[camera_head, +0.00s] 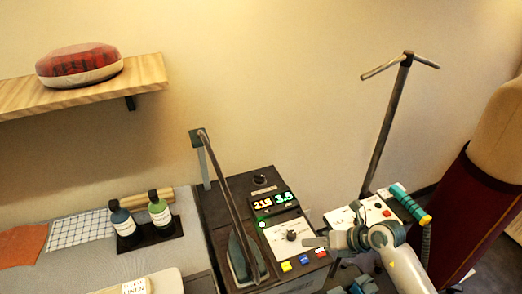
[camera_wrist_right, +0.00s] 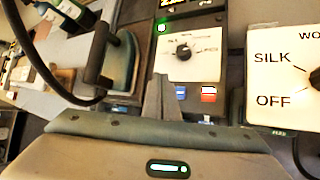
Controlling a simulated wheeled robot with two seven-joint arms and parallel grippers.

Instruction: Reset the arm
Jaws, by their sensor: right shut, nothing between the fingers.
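My right gripper (camera_head: 312,243) is shut and empty in the head view, in front of the control box (camera_head: 262,183) near its dial and coloured buttons. In the right wrist view the gripper (camera_wrist_right: 163,82) has its fingers together, pointing at the box's front panel. The fingertips look close to the panel; I cannot tell whether they touch it. My right arm (camera_head: 402,262) reaches in from the lower right. My left gripper is not in view.
An iron (camera_head: 240,258) stands left of the dial panel (camera_head: 290,235). A second box (camera_head: 352,218) with a teal-handled tool (camera_head: 410,203) is to the right, near a pole stand (camera_head: 388,125). Bottles (camera_head: 160,212) stand left. A maroon dress form (camera_head: 475,205) stands far right.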

